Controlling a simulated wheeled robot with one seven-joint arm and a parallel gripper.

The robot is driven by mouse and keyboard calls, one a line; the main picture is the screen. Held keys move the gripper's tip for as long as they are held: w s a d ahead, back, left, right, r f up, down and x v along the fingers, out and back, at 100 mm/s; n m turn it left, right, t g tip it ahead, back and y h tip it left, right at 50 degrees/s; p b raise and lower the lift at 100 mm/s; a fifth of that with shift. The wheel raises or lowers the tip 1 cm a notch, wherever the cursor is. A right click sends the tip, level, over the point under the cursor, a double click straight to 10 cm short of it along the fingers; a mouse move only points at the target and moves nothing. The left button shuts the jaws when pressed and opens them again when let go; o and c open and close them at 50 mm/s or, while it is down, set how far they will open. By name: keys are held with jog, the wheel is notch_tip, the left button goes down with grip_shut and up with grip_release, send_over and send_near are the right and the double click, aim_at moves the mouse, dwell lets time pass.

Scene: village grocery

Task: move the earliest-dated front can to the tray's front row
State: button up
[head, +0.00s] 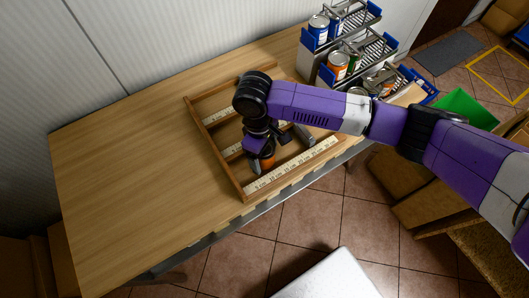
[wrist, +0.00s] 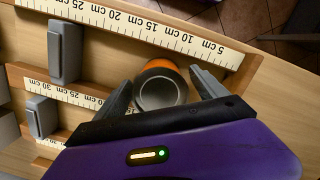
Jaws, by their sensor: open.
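An orange-labelled can (wrist: 153,66) with a grey top stands in the front row of the wooden tray, close to the front ruler strip (wrist: 150,32). In the head view the can (head: 267,163) is partly hidden by my gripper (head: 263,158). In the wrist view my gripper (wrist: 161,88) is open, with one finger on each side of the can; whether they touch it I cannot tell. The tray (head: 205,133) lies on the table. A stepped rack (head: 312,60) holds several cans, including a blue-and-white one (head: 318,28) and an orange one (head: 338,66). Dates are unreadable.
Grey blocks (wrist: 65,52) stand in the tray's rows, left of the can in the wrist view. The table (head: 120,170) is bare left of the tray. A green bin (head: 468,109) is at the right. The table's front edge is close to the tray.

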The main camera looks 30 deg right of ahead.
jog(key=r, duration=0.4)
jog(key=r+b, duration=0.1)
jog(key=r, duration=0.2)
jog(key=w+r, duration=0.1)
jog(key=r, duration=0.3)
jog(key=shift+a+r, duration=0.3)
jog(key=shift+r, duration=0.05)
jog(key=a+r+m+t+y, duration=0.25)
jog(key=a+t+y, duration=0.25)
jog(key=a, duration=0.9)
jog(key=a+r+m+t+y, duration=0.25)
jog(key=a+t+y, duration=0.3)
jog(key=a, duration=0.85)
jog(key=s+d+f+m+t+h, duration=0.2)
jog(key=s+d+f+m+h, duration=0.15)
jog(key=s+d, duration=0.4)
jog(key=s+d+f+m+t+h, duration=0.2)
jog(key=s+d+f+h, duration=0.15)
jog(key=s+d, duration=0.4)
jog(key=s+d+r+n+t+h, duration=0.1)
jog(key=s+d+r+n+h, duration=0.2)
jog(key=s+d+r, duration=0.4)
jog(key=s+d+n, duration=0.1)
jog(key=s+d, duration=0.5)
jog(key=s, duration=0.1)
jog(key=shift+d, duration=0.3)
